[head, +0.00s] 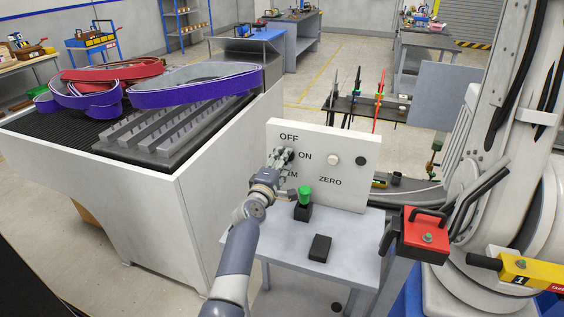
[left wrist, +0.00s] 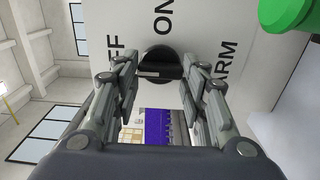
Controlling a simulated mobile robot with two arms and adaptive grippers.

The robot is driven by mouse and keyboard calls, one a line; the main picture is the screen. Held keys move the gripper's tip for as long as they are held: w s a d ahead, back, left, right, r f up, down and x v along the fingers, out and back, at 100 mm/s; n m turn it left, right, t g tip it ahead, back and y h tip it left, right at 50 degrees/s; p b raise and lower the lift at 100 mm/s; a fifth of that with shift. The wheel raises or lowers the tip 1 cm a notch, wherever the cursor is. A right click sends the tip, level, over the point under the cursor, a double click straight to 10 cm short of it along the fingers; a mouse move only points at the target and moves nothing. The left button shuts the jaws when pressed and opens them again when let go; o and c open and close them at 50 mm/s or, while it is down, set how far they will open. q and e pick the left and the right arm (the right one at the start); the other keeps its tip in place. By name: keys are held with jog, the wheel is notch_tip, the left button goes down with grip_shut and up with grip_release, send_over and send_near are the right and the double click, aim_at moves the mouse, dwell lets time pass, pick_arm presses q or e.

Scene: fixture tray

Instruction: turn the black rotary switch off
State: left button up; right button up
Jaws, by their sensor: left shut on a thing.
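The black rotary switch (head: 290,154) is on the upright white panel (head: 340,140), beside the printed words OFF and ON. My left gripper (head: 280,158) reaches the panel from the front and partly covers the switch and the word ARM. In the left wrist view the black round knob (left wrist: 160,64) sits between the two fingertips of my left gripper (left wrist: 163,73), which is shut on it. The word ON lies right by the knob there, with OFF and ARM to either side. Which label the knob points at is hard to tell. My right gripper is not in view.
A green knob (head: 305,192) on a black base stands in front of the panel, close to my left wrist. A black block (head: 320,248) lies on the small grey table (head: 345,262). The panel also bears a white button (head: 333,160). A large white bin (head: 215,175) stands left.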

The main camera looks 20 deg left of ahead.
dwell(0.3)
pick_arm(q)
jog(key=o, duration=1.1)
jog(key=shift+c, duration=0.2)
